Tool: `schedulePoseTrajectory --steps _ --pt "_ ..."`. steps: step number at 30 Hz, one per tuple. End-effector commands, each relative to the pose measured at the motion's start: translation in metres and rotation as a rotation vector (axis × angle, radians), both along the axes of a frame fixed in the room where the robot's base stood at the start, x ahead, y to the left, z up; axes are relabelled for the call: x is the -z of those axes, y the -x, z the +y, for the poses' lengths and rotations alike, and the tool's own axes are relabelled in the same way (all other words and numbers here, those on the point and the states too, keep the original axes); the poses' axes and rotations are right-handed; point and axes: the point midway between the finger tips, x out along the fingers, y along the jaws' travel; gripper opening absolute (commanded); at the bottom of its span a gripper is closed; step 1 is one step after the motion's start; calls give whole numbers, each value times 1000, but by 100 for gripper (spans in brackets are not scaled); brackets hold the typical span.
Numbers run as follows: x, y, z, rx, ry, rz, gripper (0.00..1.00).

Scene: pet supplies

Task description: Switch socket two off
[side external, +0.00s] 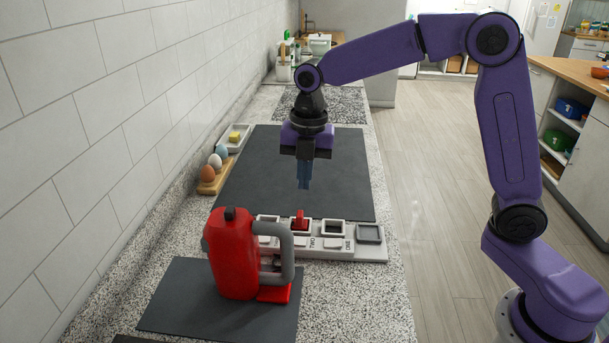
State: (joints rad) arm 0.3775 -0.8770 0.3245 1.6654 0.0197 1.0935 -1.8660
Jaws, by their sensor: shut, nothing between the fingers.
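The left part of the strip is hidden.
A red jug-like container (231,255) with a grey handle stands on a dark mat (175,305) in front of the strip, hiding its left part. A large dark mat (265,170) lies behind. Eggs on a wooden holder (208,187) and a small tray (240,131) stand by the wall.

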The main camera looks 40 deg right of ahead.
Motion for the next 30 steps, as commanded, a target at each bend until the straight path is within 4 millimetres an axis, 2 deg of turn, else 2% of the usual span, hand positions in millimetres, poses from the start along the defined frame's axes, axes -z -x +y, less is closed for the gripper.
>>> schedulePoseTrajectory --steps 25,30 --pt "-3 -2 5 0 -43 -43 0" --pt "2 -3 6 0 -42 -42 0"
